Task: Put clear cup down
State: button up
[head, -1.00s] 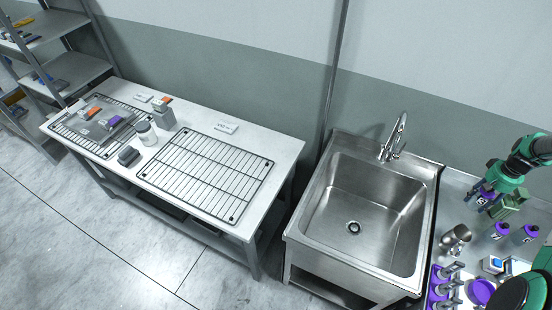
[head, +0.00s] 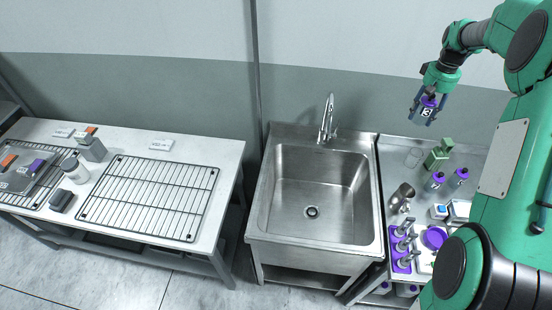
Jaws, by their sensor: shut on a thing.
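My gripper (head: 422,118) is in the upper right of the head view, pointing down above the metal counter right of the sink. It is shut on a small purple thing with a dark label and white marking (head: 427,112); the fingers partly hide it. I cannot tell whether this is a cup. A faint clear, cup-like outline (head: 413,157) shows on the counter's back left, apart from and below my gripper.
A green block (head: 438,154), purple-topped bottles (head: 460,176) and a metal beaker (head: 402,194) stand on the counter. A purple rack (head: 402,247) sits in front. The sink (head: 312,195) is empty. A wire rack (head: 152,195) on the left table is bare.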

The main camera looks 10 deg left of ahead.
jog(key=w+a+n+b, duration=0.15)
jog(key=a+n, duration=0.25)
jog(key=a, duration=2)
jog(key=s+a+n+b, duration=0.1)
jog(key=s+a+n, duration=0.25)
jog(key=a, duration=0.95)
jog(key=s+a+n, duration=0.2)
jog(key=s+a, duration=0.2)
jog(key=a, duration=1)
jog(key=s+a+n+b, duration=0.1)
jog(key=s+a+n, duration=0.2)
jog(key=s+a, duration=0.65)
jog(key=s+a+n+b, duration=0.15)
jog(key=s+a, duration=0.45)
jog(key=a, duration=0.6)
jog(key=s+a+n, duration=0.3)
jog(key=s+a, duration=0.4)
jog(key=s, duration=0.3)
jog(key=s+a+n, duration=0.2)
jog(key=s+a, duration=0.6)
jog(key=s, duration=0.2)
jog(key=shift+w+d+f, duration=0.1)
jog(key=shift+d+f, duration=0.05)
jog(key=shift+f, duration=7.35)
jog(key=shift+w+d+f, duration=0.1)
jog(key=shift+d+f, duration=0.05)
jog(key=shift+f, duration=7.35)
jog(key=shift+a, duration=0.15)
